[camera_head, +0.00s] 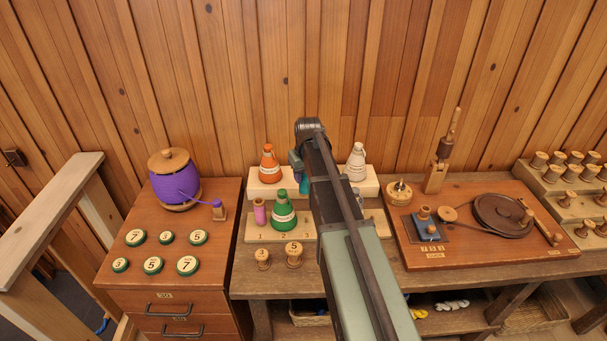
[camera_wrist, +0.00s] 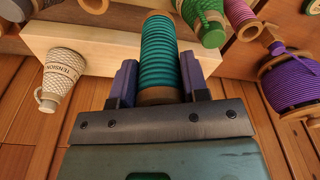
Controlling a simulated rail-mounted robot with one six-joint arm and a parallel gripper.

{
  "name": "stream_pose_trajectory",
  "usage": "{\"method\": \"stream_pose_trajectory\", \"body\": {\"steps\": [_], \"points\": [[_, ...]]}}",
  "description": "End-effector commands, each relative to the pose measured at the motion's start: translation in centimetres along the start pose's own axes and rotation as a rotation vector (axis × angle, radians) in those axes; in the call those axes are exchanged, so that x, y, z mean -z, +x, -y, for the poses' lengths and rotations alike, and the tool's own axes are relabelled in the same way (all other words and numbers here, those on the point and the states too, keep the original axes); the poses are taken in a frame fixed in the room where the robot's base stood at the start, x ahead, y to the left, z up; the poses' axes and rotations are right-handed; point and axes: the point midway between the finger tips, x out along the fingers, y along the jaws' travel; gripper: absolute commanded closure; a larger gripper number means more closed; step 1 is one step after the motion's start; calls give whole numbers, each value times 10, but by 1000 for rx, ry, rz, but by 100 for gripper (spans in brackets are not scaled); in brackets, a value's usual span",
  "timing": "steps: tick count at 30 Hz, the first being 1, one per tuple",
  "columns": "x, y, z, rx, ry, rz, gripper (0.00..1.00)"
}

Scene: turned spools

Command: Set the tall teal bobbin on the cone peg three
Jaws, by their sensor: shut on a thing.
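The tall teal bobbin (camera_wrist: 158,52) is ribbed with wound thread and sits between the two jaws of my gripper (camera_wrist: 158,88). A bit of it (camera_head: 304,186) shows beside my arm in the head view. My gripper (camera_head: 297,165) is shut on it, over the stepped light-wood rack (camera_head: 250,228). The front step carries numbers 1, 2 and 3, and the bobbin is near the number 3 place, right of the green cone (camera_head: 283,211). Cone peg three itself is hidden by the bobbin and my arm. I cannot tell whether the bobbin touches the rack.
A pink bobbin (camera_head: 260,211) stands at place 1. An orange cone (camera_head: 269,164) and a white cone (camera_head: 355,163) stand on the back step. Two wooden spools (camera_head: 294,255) stand in front. A purple-wound barrel (camera_head: 175,180) is left; a winder board (camera_head: 477,225) is right.

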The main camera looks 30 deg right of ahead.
Motion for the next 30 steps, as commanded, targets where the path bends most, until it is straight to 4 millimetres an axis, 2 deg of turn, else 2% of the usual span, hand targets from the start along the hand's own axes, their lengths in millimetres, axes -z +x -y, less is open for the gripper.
{"method": "stream_pose_trajectory", "body": {"steps": [1, 6, 9, 14, 17, 27, 30], "points": [[-3, 22, -1, 0, 1, 0, 82], [-6, 51, 0, 0, 1, 0, 82], [-7, 59, 0, 0, 1, 0, 82], [-7, 57, 0, 0, 1, 0, 82], [-8, 62, 0, 0, 1, 0, 82], [-13, 104, 0, 0, 1, 0, 82], [-14, 110, 0, 0, 1, 0, 82]]}}
